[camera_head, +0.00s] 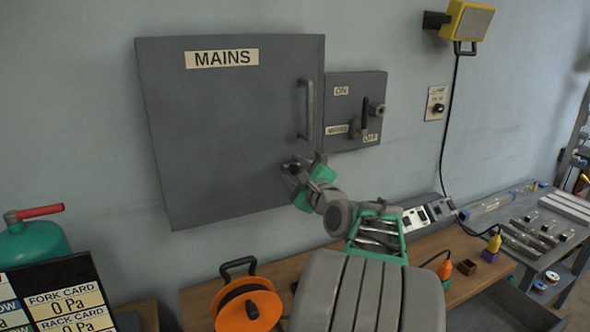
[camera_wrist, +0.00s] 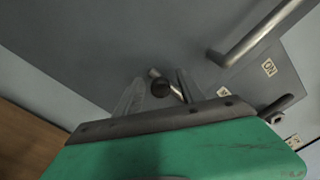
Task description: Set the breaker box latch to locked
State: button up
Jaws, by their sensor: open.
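The breaker box (camera_head: 225,130) is a grey wall cabinet labelled MAINS, with its door closed and a vertical bar handle (camera_head: 307,110) on the right. My gripper (camera_head: 296,170) is at the lower right of the door, below the handle, and covers the latch in the head view. In the wrist view, a small latch with a dark round knob and a light metal arm (camera_wrist: 160,88) shows between the two fingers of my gripper (camera_wrist: 160,92). The fingers stand apart on either side of it. I cannot tell whether they touch it, nor read its setting.
A smaller switch box (camera_head: 355,110) with ON and OFF labels and a lever adjoins the cabinet on the right. Below are a wooden bench (camera_head: 440,245) and an orange cable reel (camera_head: 246,305). A yellow lamp (camera_head: 467,22) hangs upper right. The wall left of the cabinet is clear.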

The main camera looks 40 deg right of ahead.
jog(key=shift+c, duration=0.3)
grip_shut()
jog(key=shift+r, duration=0.15)
dwell(0.8)
